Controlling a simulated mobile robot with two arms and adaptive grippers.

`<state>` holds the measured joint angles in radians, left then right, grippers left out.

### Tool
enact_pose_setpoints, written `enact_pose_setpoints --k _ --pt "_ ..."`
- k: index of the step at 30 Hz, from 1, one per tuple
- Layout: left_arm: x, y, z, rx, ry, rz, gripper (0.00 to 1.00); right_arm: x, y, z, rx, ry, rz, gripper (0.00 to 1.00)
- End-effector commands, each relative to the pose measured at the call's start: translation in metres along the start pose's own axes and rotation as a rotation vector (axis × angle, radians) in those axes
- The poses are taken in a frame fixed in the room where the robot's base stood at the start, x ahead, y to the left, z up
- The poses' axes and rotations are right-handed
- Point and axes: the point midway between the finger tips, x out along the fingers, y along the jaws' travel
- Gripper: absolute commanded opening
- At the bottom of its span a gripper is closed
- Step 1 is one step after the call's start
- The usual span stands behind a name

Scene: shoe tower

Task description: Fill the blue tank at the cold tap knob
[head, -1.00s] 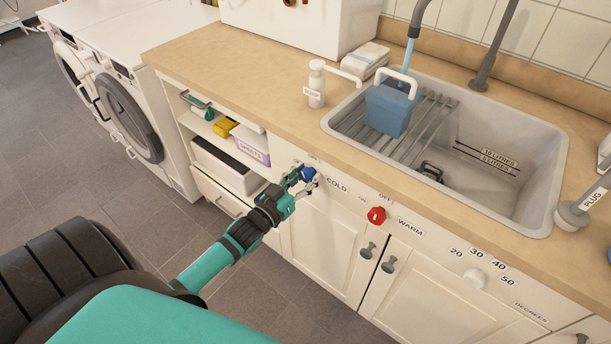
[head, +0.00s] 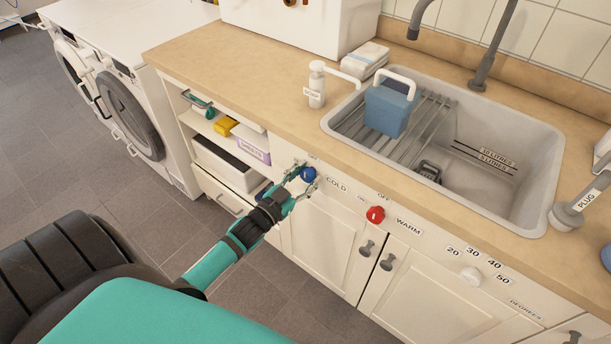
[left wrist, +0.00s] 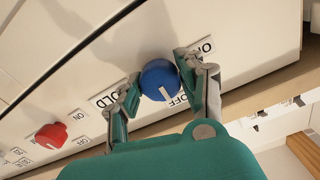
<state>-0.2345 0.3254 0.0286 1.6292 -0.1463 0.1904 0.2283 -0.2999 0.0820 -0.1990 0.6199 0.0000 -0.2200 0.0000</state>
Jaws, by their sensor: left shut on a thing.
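The blue tank (head: 388,112) with a white handle stands upright on the rack in the sink, below the cold tap spout (head: 418,22). No water runs from the spout. How full the tank is cannot be seen. The blue cold tap knob (head: 308,174) is on the cabinet front by the COLD label. My left gripper (head: 303,180) is shut on this knob, one finger on each side. In the left wrist view, the white mark on the knob (left wrist: 159,80) points toward the OFF label. My right gripper is not in view.
A red warm knob (head: 376,215) and a white temperature knob (head: 471,276) sit farther right on the cabinet front. A soap dispenser (head: 317,85) stands left of the sink (head: 500,205). Open shelves (head: 198,122) are left of the cold knob. A plug (head: 570,212) rests at the right.

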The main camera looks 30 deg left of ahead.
Motion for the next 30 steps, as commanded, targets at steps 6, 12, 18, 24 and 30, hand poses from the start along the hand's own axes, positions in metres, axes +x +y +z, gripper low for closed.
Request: enact_pose_setpoints --k 6,12,18,24,30 --pt "0.0 0.0 0.0 0.004 0.001 0.0 0.06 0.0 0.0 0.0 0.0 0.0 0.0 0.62" --pt "0.0 0.0 -0.001 0.003 0.001 0.0 0.58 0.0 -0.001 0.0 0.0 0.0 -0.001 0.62" --pt "0.0 0.0 0.0 0.002 0.001 0.0 0.62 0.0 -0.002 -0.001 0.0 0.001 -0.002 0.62" --pt "-0.006 0.0 0.001 0.001 -0.001 0.0 0.62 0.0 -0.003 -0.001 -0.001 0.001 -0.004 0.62" --pt "-0.041 0.0 0.002 0.001 -0.004 0.001 0.62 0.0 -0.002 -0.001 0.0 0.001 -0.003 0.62"
